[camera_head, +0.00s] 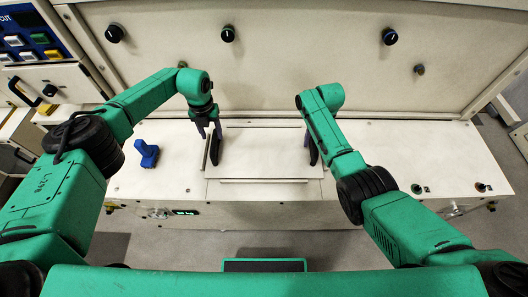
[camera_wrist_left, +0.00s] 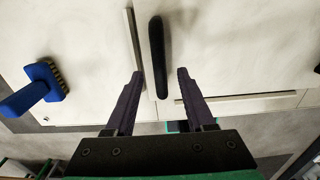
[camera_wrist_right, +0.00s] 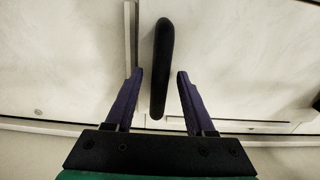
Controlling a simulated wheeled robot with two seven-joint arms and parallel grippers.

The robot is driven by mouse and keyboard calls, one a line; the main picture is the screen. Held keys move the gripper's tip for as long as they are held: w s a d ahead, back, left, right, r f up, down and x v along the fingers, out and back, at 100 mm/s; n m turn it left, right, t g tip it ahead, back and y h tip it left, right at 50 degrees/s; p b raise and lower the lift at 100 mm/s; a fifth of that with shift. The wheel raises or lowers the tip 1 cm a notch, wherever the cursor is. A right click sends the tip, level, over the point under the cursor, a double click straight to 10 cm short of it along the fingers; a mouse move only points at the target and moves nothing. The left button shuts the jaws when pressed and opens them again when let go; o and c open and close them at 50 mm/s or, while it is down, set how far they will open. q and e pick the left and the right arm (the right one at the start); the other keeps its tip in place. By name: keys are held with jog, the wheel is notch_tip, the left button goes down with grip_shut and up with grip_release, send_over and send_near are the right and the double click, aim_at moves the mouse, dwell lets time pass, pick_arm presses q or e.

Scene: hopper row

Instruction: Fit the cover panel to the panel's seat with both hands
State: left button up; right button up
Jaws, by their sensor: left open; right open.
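The cover panel (camera_head: 264,155) is a flat pale plate on the white counter, with an upright-looking black bar handle at each side. Thin raised strips (camera_head: 263,181) line its sides; I cannot tell whether it is fully down in its seat, which it hides. My left gripper (camera_wrist_left: 160,73) is open, its fingertips on either side of the left handle (camera_wrist_left: 157,50) in the left wrist view, with gaps. My right gripper (camera_wrist_right: 160,72) is open, its fingertips likewise flanking the right handle (camera_wrist_right: 162,50). Neither gripper visibly touches its handle.
A blue brush (camera_head: 147,153) lies on the counter left of the panel. A pale wall with black knobs (camera_head: 227,34) rises behind. A control box with coloured buttons (camera_head: 28,45) is at the upper left. The counter right of my right arm is largely clear.

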jog(key=shift+r, duration=0.25)
pick_arm(q)
notch_tip(320, 180, up, 7)
jog(key=shift+r, duration=0.2)
pick_arm(e)
notch_tip(320, 180, up, 12)
jog(key=shift+f, duration=0.2)
pick_arm(q)
jog(key=shift+s, duration=0.1)
pick_arm(e)
jog(key=shift+s+f, duration=0.1)
